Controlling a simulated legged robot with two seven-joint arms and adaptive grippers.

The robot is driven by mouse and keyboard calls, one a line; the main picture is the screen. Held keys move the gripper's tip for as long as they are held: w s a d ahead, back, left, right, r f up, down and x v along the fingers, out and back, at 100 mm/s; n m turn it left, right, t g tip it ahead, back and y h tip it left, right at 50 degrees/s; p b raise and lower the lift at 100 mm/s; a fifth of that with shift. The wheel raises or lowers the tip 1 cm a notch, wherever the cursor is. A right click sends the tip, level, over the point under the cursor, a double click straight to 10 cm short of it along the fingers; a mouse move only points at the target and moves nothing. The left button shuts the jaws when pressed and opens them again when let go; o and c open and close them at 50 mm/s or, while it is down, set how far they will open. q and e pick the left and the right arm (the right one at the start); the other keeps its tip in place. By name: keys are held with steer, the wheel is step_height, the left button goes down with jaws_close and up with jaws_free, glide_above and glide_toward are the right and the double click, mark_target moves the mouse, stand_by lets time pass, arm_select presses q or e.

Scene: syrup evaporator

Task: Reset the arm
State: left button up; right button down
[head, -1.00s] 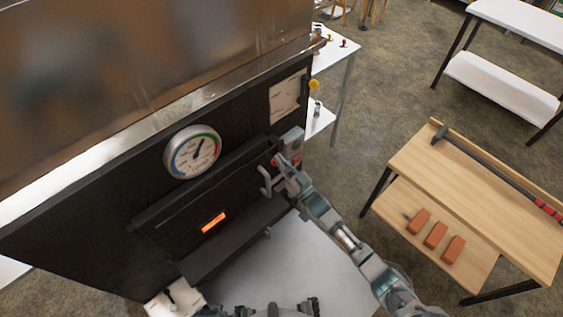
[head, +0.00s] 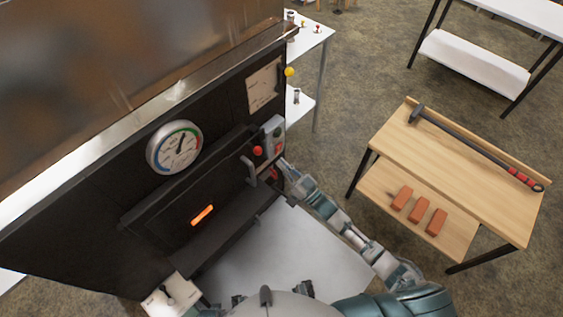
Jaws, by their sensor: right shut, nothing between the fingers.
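My right arm comes in from the lower right. My right gripper (head: 279,169) is shut and empty, just below a grey control box (head: 274,132) at the right end of the dark evaporator front (head: 85,225). A red round button (head: 257,151) shows to the upper left of the gripper. A door handle (head: 250,172) stands out left of the gripper. I cannot tell whether the fingertips touch anything. My left gripper is not seen.
A round gauge (head: 174,147) sits on the dark front, above a glowing orange slot (head: 202,215). A wooden bench (head: 440,150) at right holds a long dark tool (head: 475,148) on top and bricks (head: 419,210) on its lower shelf. Open floor lies between evaporator and bench.

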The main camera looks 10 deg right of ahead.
steer(key=shift+d, duration=0.2)
steer(key=s+d+f+m+g+h, duration=0.1)
steer(key=s+d+f+g+h, duration=0.2)
steer(key=f, duration=0.7)
steer(key=s+f+m+g+h, duration=0.1)
steer(key=s+f+g+h, duration=0.3)
steer(key=f, duration=0.6)
steer(key=s+d+f+m+g+h, duration=0.15)
steer(key=s+f, duration=0.35)
steer(key=f, duration=0.5)
steer(key=s+d+f+g+h, duration=0.2)
steer(key=s+f+g, duration=0.2)
steer(key=s+f, duration=0.3)
steer(key=s+d+f+g+h, duration=0.2)
steer(key=s+f, duration=0.5)
steer(key=s, duration=1)
steer(key=shift+s+d+m+g, duration=0.35)
steer(key=shift+s+d+g, duration=0.05)
steer(key=shift+g, duration=0.45)
